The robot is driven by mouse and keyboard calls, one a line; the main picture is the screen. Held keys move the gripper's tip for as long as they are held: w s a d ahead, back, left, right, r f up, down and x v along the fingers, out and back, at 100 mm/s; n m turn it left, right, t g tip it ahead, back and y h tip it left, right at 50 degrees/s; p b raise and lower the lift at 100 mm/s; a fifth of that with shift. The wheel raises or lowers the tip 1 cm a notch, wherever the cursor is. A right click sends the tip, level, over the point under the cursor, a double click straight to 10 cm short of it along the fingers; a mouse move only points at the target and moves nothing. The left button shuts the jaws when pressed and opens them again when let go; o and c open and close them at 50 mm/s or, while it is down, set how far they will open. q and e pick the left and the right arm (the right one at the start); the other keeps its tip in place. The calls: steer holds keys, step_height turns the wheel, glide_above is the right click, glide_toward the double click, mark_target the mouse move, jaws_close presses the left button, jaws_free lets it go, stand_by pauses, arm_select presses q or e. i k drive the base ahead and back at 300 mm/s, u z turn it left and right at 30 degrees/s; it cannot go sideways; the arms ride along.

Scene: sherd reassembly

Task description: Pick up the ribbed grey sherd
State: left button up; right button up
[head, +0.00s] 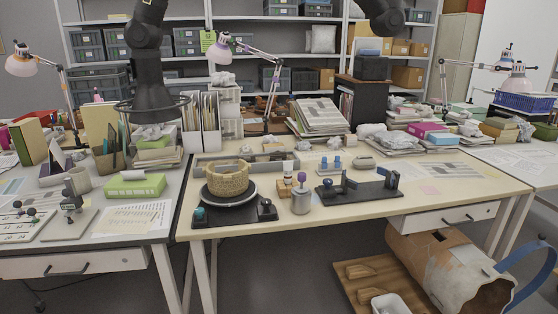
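I cannot make out a ribbed grey sherd with certainty. A small greyish piece (364,162) lies toward the back of the middle table, too small to show ribs. A tan, ribbed, partly built vessel (227,180) stands on a dark round turntable (229,200) at the left of this table. A shallow grey tray (283,169) lies behind it. A dark arm link of mine hangs down at upper left and another shows at the top right. No gripper fingers show in the head view.
A black stand (362,191), a grey metal canister (301,201) and blue-topped small items (324,163) stand on the middle table (440,193). Its front right is mostly clear. A stack of papers (319,116) stands behind. A large brown cylinder (445,265) lies below at right.

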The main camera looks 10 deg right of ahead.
mark_target(277, 156)
steer(key=u, duration=1.6)
steer(key=i, duration=1.5)
steer(key=z, duration=3.05)
